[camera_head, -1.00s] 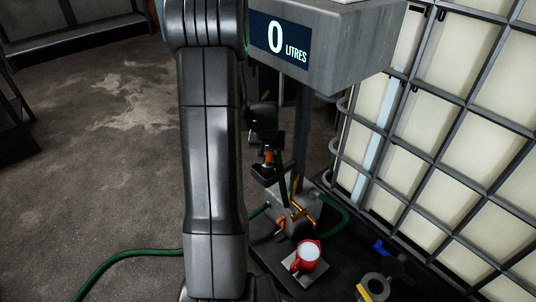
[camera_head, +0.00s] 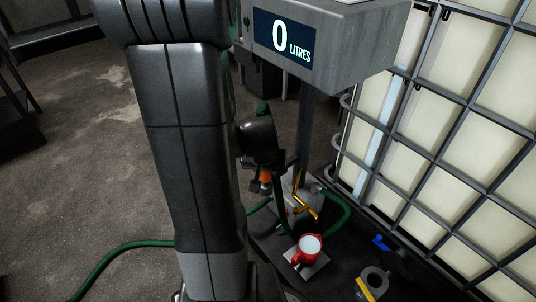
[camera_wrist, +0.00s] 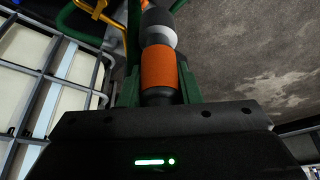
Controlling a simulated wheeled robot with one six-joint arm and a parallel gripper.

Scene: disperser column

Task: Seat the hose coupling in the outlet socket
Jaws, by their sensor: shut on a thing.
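In the wrist view my gripper (camera_wrist: 158,92) is shut on the hose coupling (camera_wrist: 158,68), which has an orange band, a light grey ring and a dark end. In the head view the orange band of the coupling (camera_head: 265,177) shows below my dark wrist, in front of the column. My gripper (camera_head: 262,182) is partly hidden there by my arm. The grey outlet block with a yellow lever (camera_head: 306,209) stands at the column's foot, just right of and below the coupling. I cannot make out the outlet socket clearly, or whether the coupling touches it.
A green hose (camera_head: 120,247) lies on the floor. A caged white tank (camera_head: 450,130) bounds the right side. The display box (camera_head: 330,40) reads 0 litres.

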